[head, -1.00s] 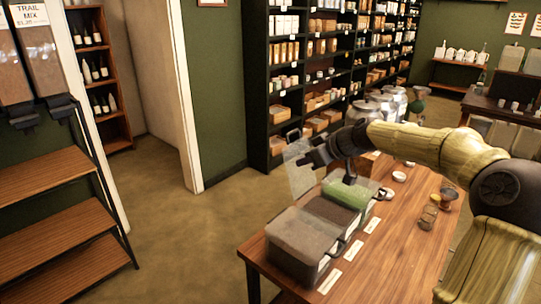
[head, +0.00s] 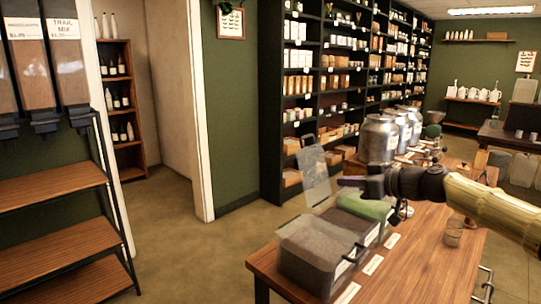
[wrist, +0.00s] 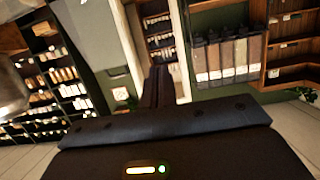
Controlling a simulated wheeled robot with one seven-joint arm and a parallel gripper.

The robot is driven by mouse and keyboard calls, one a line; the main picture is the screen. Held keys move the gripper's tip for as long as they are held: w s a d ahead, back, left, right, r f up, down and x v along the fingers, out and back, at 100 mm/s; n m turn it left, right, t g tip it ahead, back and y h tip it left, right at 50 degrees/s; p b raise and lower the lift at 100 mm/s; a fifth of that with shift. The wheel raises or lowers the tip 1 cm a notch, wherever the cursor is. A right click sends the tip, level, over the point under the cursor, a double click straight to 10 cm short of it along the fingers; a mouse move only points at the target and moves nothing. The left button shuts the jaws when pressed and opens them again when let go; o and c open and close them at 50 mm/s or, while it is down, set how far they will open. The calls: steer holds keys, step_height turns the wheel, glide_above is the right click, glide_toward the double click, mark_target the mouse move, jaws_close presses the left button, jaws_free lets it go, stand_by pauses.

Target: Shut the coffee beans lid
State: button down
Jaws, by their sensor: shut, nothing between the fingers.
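A row of clear bins stands on the wooden table in the head view. The nearest bin (head: 312,262) holds dark brown contents, and a bin with green contents (head: 366,206) stands at the back. A clear lid panel (head: 316,174) stands raised, nearly upright, behind the row. I cannot tell for sure which bin it belongs to or which one is the coffee beans. My gripper (head: 344,183) is shut and empty, just right of the raised lid, above the bins. In the wrist view my gripper (wrist: 159,84) shows as dark closed fingers; no lid is seen there.
Metal canisters (head: 378,138) stand on the table behind my arm. A glass jar (head: 453,233) and white labels lie to the right of the bins. The wooden tabletop (head: 415,255) is mostly clear at the front right. Tall dark shelves (head: 300,80) stand behind.

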step_height(320, 180, down, 6)
steer(key=s+d+r+t+y+b, duration=0.1)
steer(key=s+d+t+y+b, duration=0.15)
steer(key=b, duration=0.75)
steer(key=t+y+b, duration=0.2)
steer(key=b, duration=1.1)
glide_above(362, 255)
steer(key=d, duration=0.1)
step_height(362, 255, down, 8)
step_height(362, 255, down, 7)
steer(key=s+b, duration=0.1)
steer(key=b, duration=0.5)
steer(key=shift+s+d+r, duration=0.2)
steer(key=shift+s+d, duration=0.1)
steer(key=shift+s, duration=0.05)
steer(key=shift+a+f+h, duration=0.1)
steer(key=shift+f+h, duration=0.05)
steer(key=shift+h, duration=0.1)
step_height(362, 255, up, 5)
steer(key=d+p, duration=0.1)
steer(key=p, duration=0.2)
steer(key=s+d+f+p, duration=0.2)
steer(key=s+d+f, duration=0.3)
steer(key=s, duration=0.2)
steer(key=shift+d, duration=0.3)
